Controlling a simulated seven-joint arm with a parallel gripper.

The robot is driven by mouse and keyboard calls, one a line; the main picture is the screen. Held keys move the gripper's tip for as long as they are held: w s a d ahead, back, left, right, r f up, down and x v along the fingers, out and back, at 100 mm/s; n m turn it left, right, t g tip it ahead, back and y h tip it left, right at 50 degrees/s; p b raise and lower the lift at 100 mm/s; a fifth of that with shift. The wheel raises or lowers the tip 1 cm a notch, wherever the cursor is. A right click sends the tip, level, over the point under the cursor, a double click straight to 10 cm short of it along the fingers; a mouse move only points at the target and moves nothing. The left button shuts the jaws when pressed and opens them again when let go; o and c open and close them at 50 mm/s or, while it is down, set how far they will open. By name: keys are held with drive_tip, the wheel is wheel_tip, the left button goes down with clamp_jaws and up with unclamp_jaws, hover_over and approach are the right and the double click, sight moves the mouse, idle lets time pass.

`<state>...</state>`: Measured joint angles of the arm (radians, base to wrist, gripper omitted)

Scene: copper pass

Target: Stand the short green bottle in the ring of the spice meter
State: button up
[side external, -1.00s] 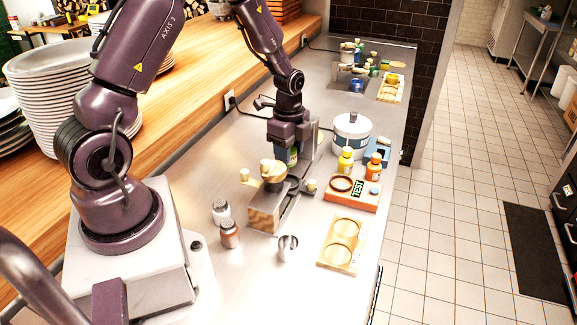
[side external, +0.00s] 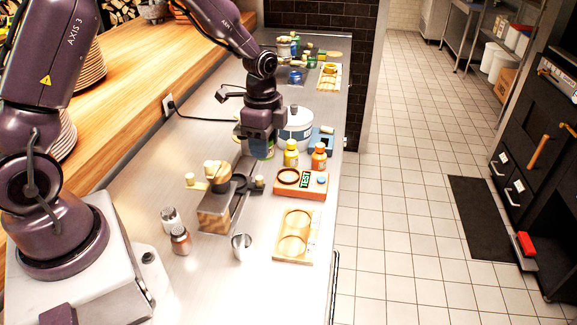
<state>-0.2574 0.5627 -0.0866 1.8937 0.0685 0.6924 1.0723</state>
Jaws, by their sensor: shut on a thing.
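The spice meter (side external: 314,193) is an orange box on the steel counter, with a dark ring (side external: 288,177) on its top left, a green TEST label and a blue button. My gripper (side external: 262,143) points down and is shut on the short green bottle (side external: 262,152). The bottle hangs roughly upright, with its upper part hidden by the fingers. It is behind and to the left of the meter, apart from the ring. The ring looks empty.
A yellow bottle (side external: 291,154) and an orange bottle (side external: 319,157) stand just behind the meter. A white pot (side external: 298,128) is behind my gripper. A wooden block with a dark metal piece (side external: 215,215) stands left of the meter. A wooden tray (side external: 293,238) lies in front.

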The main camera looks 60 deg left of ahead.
hover_over(289, 177)
drive_tip(key=f, duration=0.6)
drive_tip(key=shift+s+d+f, duration=0.1)
drive_tip(key=shift+s+f, duration=0.15)
drive_tip(key=shift+f, duration=0.05)
drive_tip(key=shift+w+f, duration=0.2)
drive_tip(key=shift+f, duration=1.5)
drive_tip(key=shift+f, duration=0.15)
drive_tip(key=o, duration=0.8)
drive_tip(key=shift+c, duration=0.2)
